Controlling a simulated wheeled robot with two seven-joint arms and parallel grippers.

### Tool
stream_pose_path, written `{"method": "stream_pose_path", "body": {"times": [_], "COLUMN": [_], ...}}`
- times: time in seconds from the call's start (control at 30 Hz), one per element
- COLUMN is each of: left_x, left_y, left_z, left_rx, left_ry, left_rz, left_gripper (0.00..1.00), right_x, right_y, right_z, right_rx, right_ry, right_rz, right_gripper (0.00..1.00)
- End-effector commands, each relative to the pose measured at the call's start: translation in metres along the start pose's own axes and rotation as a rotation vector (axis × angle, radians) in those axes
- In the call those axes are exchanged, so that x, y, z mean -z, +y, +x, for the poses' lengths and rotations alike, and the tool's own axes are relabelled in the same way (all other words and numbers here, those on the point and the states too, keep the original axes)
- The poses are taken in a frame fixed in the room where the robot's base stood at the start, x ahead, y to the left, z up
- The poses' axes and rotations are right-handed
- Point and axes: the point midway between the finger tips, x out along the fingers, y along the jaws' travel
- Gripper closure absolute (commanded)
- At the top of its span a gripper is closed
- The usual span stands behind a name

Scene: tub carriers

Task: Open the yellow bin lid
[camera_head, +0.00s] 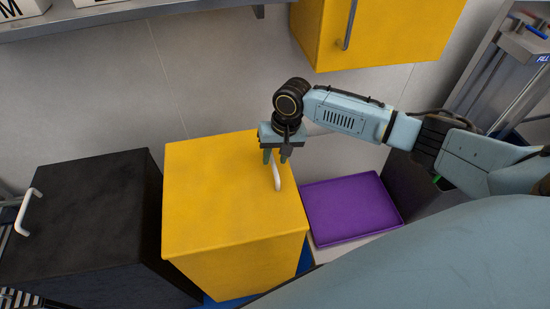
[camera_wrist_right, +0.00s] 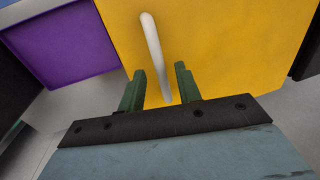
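The yellow bin (camera_head: 225,255) stands in the middle of the head view with its lid (camera_head: 215,185) shut. A white bar handle (camera_head: 277,178) is on the lid near its right edge. My right gripper (camera_head: 276,160) is at the far end of the handle, pointing down. In the right wrist view my right gripper (camera_wrist_right: 159,80) is open, its two green fingers apart with the white handle (camera_wrist_right: 153,50) showing between them. I cannot tell whether the fingers touch the handle. My left gripper is not in view.
A black bin (camera_head: 80,215) with a white handle stands left of the yellow bin. A purple tray (camera_head: 350,208) lies to the right. A yellow wall cabinet (camera_head: 390,30) hangs above my right arm, and a grey shelf (camera_head: 130,12) runs along the upper left.

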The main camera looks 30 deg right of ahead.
Motion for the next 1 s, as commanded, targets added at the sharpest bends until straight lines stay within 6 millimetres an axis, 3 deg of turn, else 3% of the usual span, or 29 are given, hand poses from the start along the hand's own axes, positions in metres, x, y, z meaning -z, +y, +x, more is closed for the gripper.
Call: {"method": "stream_pose_path", "body": {"times": [0.4,0.67,1.0], "left_x": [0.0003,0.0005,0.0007], "left_y": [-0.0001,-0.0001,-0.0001], "left_z": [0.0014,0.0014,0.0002], "left_rx": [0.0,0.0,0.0], "left_ry": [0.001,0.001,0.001], "left_rz": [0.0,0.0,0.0], "left_gripper": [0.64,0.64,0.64], "right_x": [0.0002,0.0002,0.0004], "right_y": [0.0,0.0,-0.0001], "right_z": [0.0088,0.0086,0.0075], "right_rx": [0.0,0.0,-0.002], "right_ry": [0.001,0.001,0.001], "right_rz": [-0.001,-0.001,0.0], "right_gripper": [0.66,1.0,1.0]}}
